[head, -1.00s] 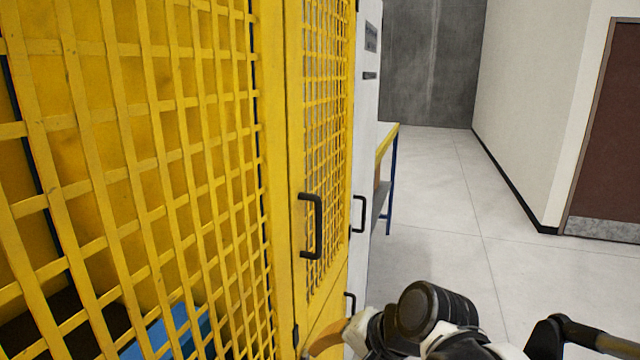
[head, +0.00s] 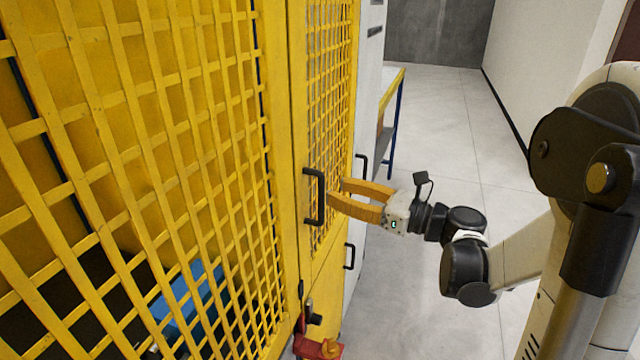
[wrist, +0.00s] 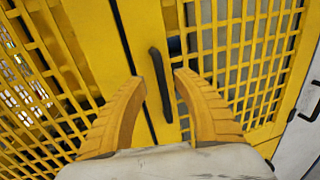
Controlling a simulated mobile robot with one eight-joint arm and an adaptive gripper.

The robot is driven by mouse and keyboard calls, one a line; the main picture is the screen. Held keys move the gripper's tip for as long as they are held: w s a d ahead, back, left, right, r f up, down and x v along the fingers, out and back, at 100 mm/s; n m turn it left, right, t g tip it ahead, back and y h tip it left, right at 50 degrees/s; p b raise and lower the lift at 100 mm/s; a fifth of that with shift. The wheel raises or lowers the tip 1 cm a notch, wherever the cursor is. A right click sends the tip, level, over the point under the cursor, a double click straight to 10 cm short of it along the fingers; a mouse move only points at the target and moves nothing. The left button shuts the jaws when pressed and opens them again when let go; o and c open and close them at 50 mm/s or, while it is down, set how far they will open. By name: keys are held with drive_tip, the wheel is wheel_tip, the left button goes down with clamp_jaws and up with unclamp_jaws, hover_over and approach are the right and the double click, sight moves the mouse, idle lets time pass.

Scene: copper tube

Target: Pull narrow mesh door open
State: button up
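The narrow mesh door (head: 330,75) is yellow and stands to the right of a wider yellow mesh panel; it looks closed. Its black bar handle (head: 321,197) is upright on the door's left edge. My gripper (head: 336,192) is open, its two orange fingers pointing at the handle from the right. In the wrist view, the handle (wrist: 160,84) lies between and just ahead of the spread fingertips (wrist: 158,76). I see a gap on each side of it there, so the fingers are not closed on it.
A wide yellow mesh panel (head: 150,130) fills the left, with a blue box (head: 188,298) behind it. A red latch or lock (head: 318,347) sits low by the door. A white cabinet with black handles (head: 349,256) and a table (head: 392,110) stand beyond. The floor at right is clear.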

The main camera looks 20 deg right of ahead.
drive_tip(key=x, duration=0.5)
drive_tip(key=shift+c, duration=0.4)
clamp_jaws()
drive_tip(key=shift+d, duration=0.15)
